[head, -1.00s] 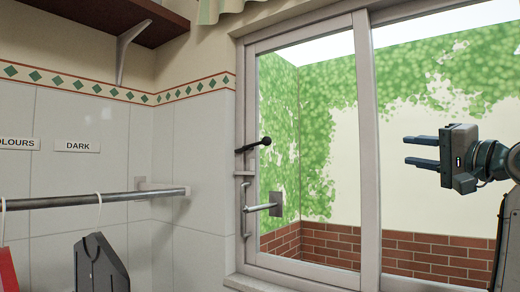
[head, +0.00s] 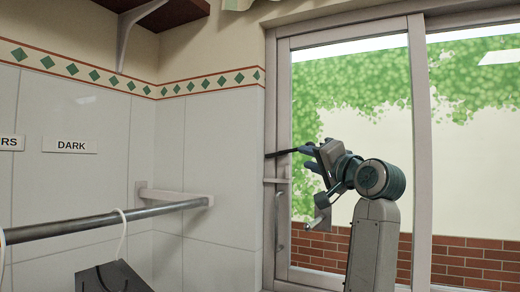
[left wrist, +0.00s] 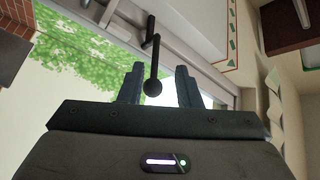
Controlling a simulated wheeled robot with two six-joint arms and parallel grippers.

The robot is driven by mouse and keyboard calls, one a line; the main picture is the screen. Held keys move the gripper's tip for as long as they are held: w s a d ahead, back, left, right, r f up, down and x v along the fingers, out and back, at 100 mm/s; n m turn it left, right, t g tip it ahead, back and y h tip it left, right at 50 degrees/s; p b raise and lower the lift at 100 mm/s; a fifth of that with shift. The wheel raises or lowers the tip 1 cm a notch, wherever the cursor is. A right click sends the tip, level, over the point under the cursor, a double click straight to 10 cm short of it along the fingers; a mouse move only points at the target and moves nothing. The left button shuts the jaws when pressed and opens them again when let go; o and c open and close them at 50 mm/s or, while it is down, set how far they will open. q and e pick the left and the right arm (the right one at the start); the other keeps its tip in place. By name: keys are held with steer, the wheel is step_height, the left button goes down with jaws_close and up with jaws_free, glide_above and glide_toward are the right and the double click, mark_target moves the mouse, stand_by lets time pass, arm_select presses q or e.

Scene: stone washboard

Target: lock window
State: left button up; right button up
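The window (head: 422,130) has a pale frame and large panes. A black lever handle (head: 283,153) sits on its left upright and points right; its knob end is hidden behind my gripper in the head view. My left gripper (head: 308,160) is at the handle's free end. In the left wrist view, its two fingers (left wrist: 159,86) are apart, with the handle's round knob (left wrist: 153,88) between them. The knob is nearer the left finger, and gaps show on both sides. My right gripper is not in view.
A grey metal pull (head: 281,220) is on the frame below the lever. A horizontal rail (head: 110,221) with a hanger and a dark item (head: 112,277) is at the lower left. A shelf (head: 150,10) is above. Tiled wall lies left of the window.

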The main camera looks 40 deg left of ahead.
mark_target(294, 151)
arm_select(q)
steer(key=p+x, duration=0.1)
steer(key=x, duration=0.2)
steer(key=p+x, duration=0.2)
steer(key=w+p+x, duration=0.1)
steer(key=x, duration=0.2)
steer(key=shift+a+r, duration=0.1)
steer(key=shift+r, duration=0.15)
steer(key=shift+w+a, duration=0.1)
steer(key=shift+w, duration=0.15)
steer(key=shift+w+p, duration=0.25)
steer(key=shift+p, duration=0.05)
steer(key=shift+a, duration=0.1)
steer(key=shift+s, duration=0.15)
steer(key=shift+c, duration=1.1)
jaws_close()
